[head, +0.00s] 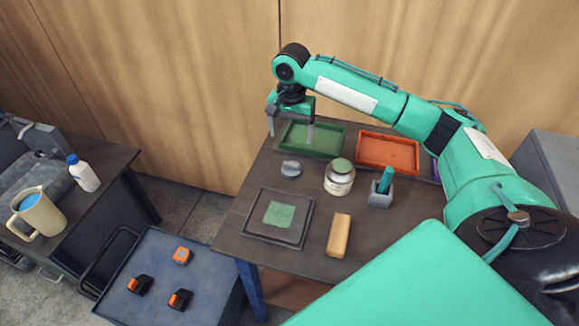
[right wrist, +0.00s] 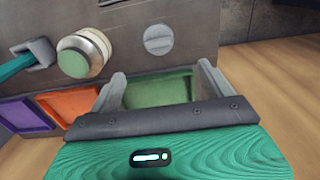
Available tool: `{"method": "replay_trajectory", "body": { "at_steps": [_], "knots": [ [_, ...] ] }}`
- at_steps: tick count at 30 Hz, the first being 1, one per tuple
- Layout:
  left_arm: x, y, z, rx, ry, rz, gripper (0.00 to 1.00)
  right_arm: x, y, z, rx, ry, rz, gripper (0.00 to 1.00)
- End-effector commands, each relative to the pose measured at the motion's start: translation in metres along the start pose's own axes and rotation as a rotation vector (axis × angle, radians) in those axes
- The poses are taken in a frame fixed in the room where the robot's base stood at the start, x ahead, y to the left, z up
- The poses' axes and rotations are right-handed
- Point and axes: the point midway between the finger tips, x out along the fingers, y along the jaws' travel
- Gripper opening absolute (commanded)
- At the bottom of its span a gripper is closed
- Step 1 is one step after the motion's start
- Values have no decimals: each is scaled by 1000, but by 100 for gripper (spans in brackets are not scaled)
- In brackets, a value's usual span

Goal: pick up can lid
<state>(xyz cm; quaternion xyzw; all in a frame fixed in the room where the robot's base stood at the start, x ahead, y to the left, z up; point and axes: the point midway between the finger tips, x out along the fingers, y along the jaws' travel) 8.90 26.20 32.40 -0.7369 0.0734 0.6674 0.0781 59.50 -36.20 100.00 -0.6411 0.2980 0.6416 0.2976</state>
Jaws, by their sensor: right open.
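A round grey lid (head: 291,168) with a raised ridge across its top lies flat on the dark table. It also shows in the right wrist view (right wrist: 158,40), beyond my fingertips. A pale can (head: 339,178) stands upright to the right of the lid, its round top green; the can shows in the right wrist view (right wrist: 98,43) too. My right gripper (head: 290,130) is open and empty, above the green tray area and behind the lid. It points down, with its fingers (right wrist: 161,70) spread apart. My left gripper is not in view.
A green tray (head: 330,152) and an orange tray (head: 388,155) lie at the table's back. A grey holder (head: 381,198) with a teal tool, a tan block (head: 339,235) and a dark square plate (head: 278,236) with a green patch are nearby. A blue cart (head: 215,290) stands front left.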

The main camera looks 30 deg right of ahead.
Motion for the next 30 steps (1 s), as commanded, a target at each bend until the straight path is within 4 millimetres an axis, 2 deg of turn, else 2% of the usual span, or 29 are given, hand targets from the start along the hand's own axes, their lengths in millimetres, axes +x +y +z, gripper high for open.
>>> {"method": "replay_trajectory", "body": {
  "at_steps": [6, 9, 17, 25, 30],
  "knots": [
    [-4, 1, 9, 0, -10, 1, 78, 45, 1, 1, -3, -3, 4, 83],
    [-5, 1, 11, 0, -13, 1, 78, 61, 0, 1, -4, -2, 2, 83],
    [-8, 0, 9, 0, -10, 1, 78, 81, 1, 1, -4, -1, 2, 83],
    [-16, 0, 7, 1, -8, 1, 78, 119, 3, 3, -5, -1, 2, 83],
    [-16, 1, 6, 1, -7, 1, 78, 127, 3, 2, -5, 1, 1, 83]
  ]
}}
